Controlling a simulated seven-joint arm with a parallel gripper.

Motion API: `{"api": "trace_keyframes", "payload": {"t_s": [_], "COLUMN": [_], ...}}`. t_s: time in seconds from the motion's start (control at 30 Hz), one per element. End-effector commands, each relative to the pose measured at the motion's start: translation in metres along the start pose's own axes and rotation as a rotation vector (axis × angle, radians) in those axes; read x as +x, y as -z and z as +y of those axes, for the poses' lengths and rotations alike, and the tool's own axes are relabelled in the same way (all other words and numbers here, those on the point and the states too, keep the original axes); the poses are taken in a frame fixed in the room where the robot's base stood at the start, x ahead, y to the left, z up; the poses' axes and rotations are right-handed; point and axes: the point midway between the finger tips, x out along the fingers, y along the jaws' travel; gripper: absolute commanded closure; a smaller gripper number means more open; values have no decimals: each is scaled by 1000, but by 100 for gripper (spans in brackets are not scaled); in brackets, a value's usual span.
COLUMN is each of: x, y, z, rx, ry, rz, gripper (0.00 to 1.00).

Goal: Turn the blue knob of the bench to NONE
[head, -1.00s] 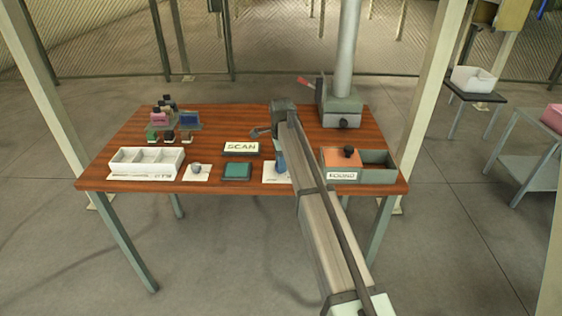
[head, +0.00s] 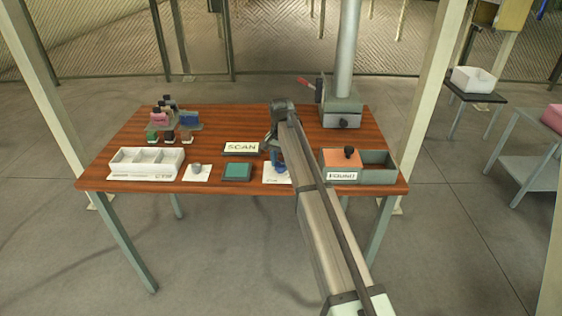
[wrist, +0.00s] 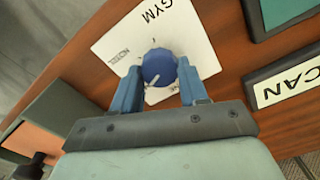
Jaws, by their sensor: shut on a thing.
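The blue knob (wrist: 158,67) sits on a white card (wrist: 108,40) on the wooden bench. A white mark shows on the knob's lower-left side in the wrist view, not in line with that small word. My gripper (wrist: 159,70) points down with its blue fingers on either side of the knob, shut on it. In the head view, my arm partly covers the card (head: 270,180) and the knob (head: 281,169).
A small grey knob (head: 196,168) and a white divided tray (head: 146,162) are farther left.

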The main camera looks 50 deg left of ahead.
Motion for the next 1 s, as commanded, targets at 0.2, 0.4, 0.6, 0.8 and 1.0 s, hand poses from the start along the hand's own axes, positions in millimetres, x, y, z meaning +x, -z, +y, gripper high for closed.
{"api": "trace_keyframes", "payload": {"t_s": [0.2, 0.4, 0.6, 0.8, 1.0], "x": [0, 0, 0, 0, 0], "y": [1, 1, 1, 0, 0], "z": [0, -1, -1, -2, -2], "rx": [-204, -393, -583, -772, -944], "ry": [-1, -1, -1, -1, -1], "rz": [2, 2, 2, 2, 2], "gripper": [87, 87, 87, 87, 87]}}
